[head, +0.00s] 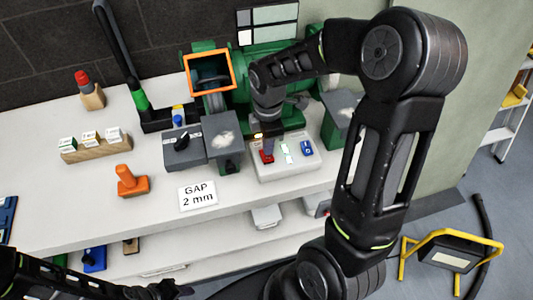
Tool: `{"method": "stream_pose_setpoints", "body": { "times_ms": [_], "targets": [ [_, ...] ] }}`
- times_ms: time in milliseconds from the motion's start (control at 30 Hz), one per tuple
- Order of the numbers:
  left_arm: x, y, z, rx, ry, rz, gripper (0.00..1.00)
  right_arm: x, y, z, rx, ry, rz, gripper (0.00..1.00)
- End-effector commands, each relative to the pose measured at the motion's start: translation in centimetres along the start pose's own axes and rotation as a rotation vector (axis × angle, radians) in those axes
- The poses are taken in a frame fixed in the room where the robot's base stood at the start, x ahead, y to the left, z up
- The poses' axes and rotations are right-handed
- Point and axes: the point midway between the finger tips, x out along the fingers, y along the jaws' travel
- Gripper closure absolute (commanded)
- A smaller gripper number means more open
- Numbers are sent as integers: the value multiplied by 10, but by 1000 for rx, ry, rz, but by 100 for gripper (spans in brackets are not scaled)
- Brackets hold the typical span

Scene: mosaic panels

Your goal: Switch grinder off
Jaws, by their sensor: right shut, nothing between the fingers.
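The green grinder (205,48) stands at the back of the white bench, partly hidden behind my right arm. An orange-framed shield (209,72) is on its left side. In front of it sits a pale switch box (290,168) with a red switch (267,157), a pale green lit patch (287,152) and a blue switch (307,148). My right gripper (266,140) is shut and empty, pointing down just above the red switch; I cannot tell whether it touches. My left gripper (170,289) is low at the bottom edge, away from the box; its fingers are unclear.
A grey block with a black knob (182,143) and a "GAP 2 mm" card (198,195) are left of the box. An orange stamp-shaped piece (131,181) and a wooden block with labelled pieces (90,147) stand further left. A yellow-framed floor lamp (450,254) is at right.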

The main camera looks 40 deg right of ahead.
Motion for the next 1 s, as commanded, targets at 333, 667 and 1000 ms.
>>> {"method": "stream_pose_setpoints", "body": {
  "times_ms": [333,667,1000],
  "targets": [
    [0,0,0,0,0,0,64,0,0,0,0,0,0,100],
    [1,0,0,0,0,0,64,1,0,0,0,0,0,100],
    [4,-2,0,0,0,0,64,6,0,0,0,0,0,100]
  ]
}}
